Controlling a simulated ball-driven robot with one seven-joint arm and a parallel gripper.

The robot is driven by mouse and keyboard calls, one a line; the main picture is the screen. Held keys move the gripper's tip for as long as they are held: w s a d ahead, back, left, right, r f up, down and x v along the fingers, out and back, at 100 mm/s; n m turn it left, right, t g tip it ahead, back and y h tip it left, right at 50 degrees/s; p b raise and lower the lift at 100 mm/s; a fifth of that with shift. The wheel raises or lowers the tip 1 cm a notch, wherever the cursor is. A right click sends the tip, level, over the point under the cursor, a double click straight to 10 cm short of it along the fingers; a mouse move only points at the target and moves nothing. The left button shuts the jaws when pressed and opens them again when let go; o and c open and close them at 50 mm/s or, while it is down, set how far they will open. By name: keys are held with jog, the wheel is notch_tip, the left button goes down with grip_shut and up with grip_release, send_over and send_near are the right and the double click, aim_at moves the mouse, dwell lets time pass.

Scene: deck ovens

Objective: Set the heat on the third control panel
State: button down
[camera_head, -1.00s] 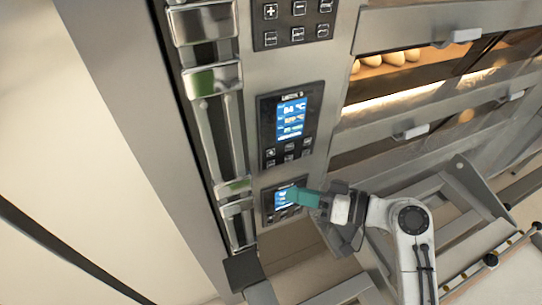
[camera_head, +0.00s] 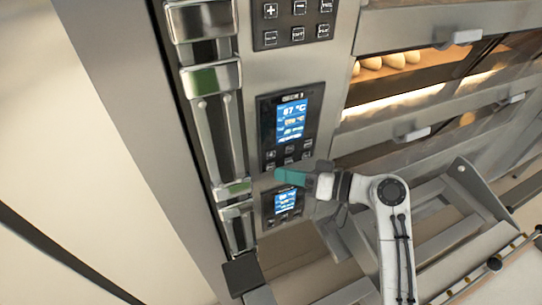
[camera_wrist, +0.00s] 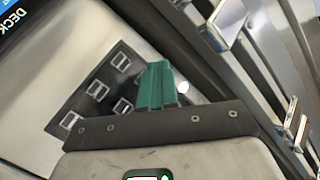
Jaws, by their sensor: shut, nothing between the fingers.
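The control panel marked 3 (camera_head: 290,130) is a black plate on the steel oven front, with a lit blue display (camera_head: 292,120) and two rows of buttons below it. The display seems to read 87 °C. My gripper (camera_head: 281,176) has shut green fingers and points left at the lower edge of this panel, just below its lower left buttons. Whether it touches the panel I cannot tell. In the wrist view the shut green fingers (camera_wrist: 158,86) overlap the end of a black button panel (camera_wrist: 103,88) with several white-framed buttons.
A smaller panel with a blue display (camera_head: 285,203) sits just below my gripper. Another button panel (camera_head: 295,22) is at the top. Chrome handles (camera_head: 214,80) stand out on the left. Oven windows with bread (camera_head: 390,60) and a metal frame (camera_head: 440,225) lie to the right.

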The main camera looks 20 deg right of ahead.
aim_at(270, 154)
jog(key=shift+w+b, duration=0.3)
jog(key=shift+w, duration=1.1)
dwell(1.0)
jog(key=shift+w, duration=0.45)
jog(key=shift+w+b, duration=0.3)
jog(key=shift+w, duration=0.05)
dwell(0.5)
jog(key=shift+s, duration=0.15)
dwell(0.3)
jog(key=shift+s, duration=0.65)
jog(key=shift+w, duration=0.1)
jog(key=shift+w, duration=0.3)
